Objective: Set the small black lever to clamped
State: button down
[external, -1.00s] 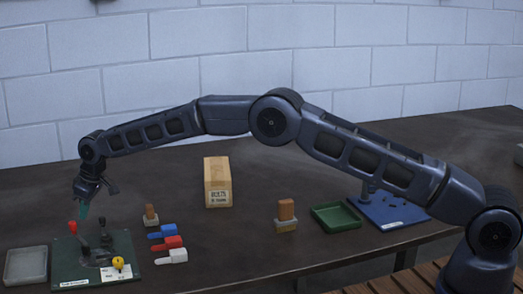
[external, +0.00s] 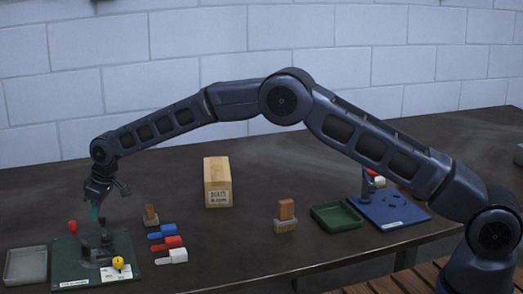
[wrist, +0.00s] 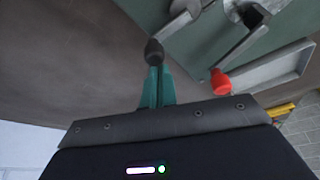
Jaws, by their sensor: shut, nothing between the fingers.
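The small black lever (wrist: 153,52) has a dark rounded knob on a grey arm in the wrist view. My gripper (wrist: 156,72) has teal fingers, shut and empty, with their tips right at the knob; I cannot tell whether they touch it. In the external view my gripper (external: 95,217) is above the back of the dark green plate (external: 65,264). A lever with a red knob (external: 72,227) stands to its left and also shows in the wrist view (wrist: 221,82). Black parts (external: 105,240) stand on the plate below my gripper.
A yellow knob (external: 118,263) is at the plate's front right. A grey tray (external: 26,264) lies left of it. Blue, red (external: 170,243) and white pieces lie to the right. A cardboard box (external: 217,182), green tray (external: 336,215) and blue plate (external: 400,212) are farther right.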

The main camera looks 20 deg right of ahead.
jog(key=shift+d+m, duration=0.45)
jog(key=shift+m, duration=0.35)
jog(key=shift+d+m+t+h, duration=0.4)
jog(key=shift+m, duration=0.4)
jog(key=d+m, duration=0.1)
jog(key=m, duration=0.1)
jog(key=d+m+t+h, duration=0.1)
jog(key=m, duration=0.1)
jog(key=shift+s+d+m, duration=0.15)
jog(key=shift+s+m, duration=0.05)
jog(key=shift+m, duration=0.1)
jog(key=m, duration=0.1)
jog(key=s+d+m+h, duration=0.1)
jog(key=m, duration=0.1)
jog(key=shift+d+m, duration=0.25)
jog(key=shift+m, duration=0.05)
jog(key=s+m+h, duration=0.1)
jog(key=m, duration=0.1)
jog(key=d+m, duration=0.1)
jog(key=m, duration=0.1)
jog(key=shift+s+d+h, duration=0.2)
jog(key=shift+s+h, duration=0.2)
jog(key=shift+a, duration=0.15)
